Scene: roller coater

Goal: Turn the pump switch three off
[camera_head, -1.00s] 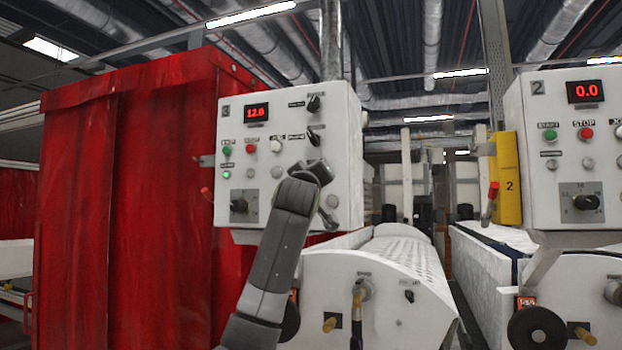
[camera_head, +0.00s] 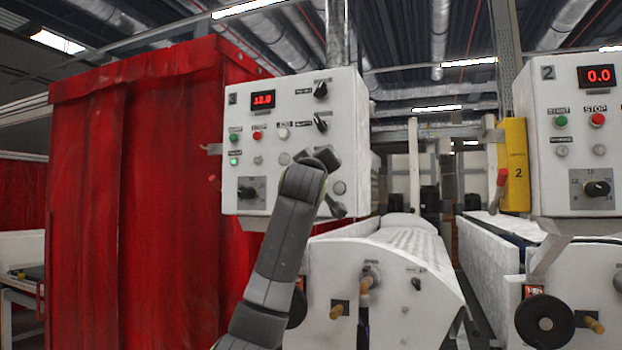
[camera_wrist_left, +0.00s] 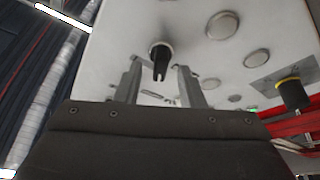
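The white control panel of machine three (camera_head: 300,205) carries a red display (camera_head: 263,99) and two black rotary switches at its right, an upper one (camera_head: 320,90) and a lower one (camera_head: 320,123). Their small labels are too blurred to read. My left gripper (camera_wrist_left: 158,85) is in front of this panel, below the lower switch in the head view, where its fingers are hard to make out. In the left wrist view its two fingers are apart, with a black switch (camera_wrist_left: 160,62) just beyond the gap between them. Contact is not visible. My right gripper is out of view.
A green button (camera_head: 236,138), a red button (camera_head: 258,135), a lit green lamp (camera_head: 234,161) and a black knob (camera_head: 246,192) sit on the same panel. A red curtain (camera_head: 150,190) stands left. Panel two (camera_head: 545,120) and a yellow box (camera_head: 514,165) are right.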

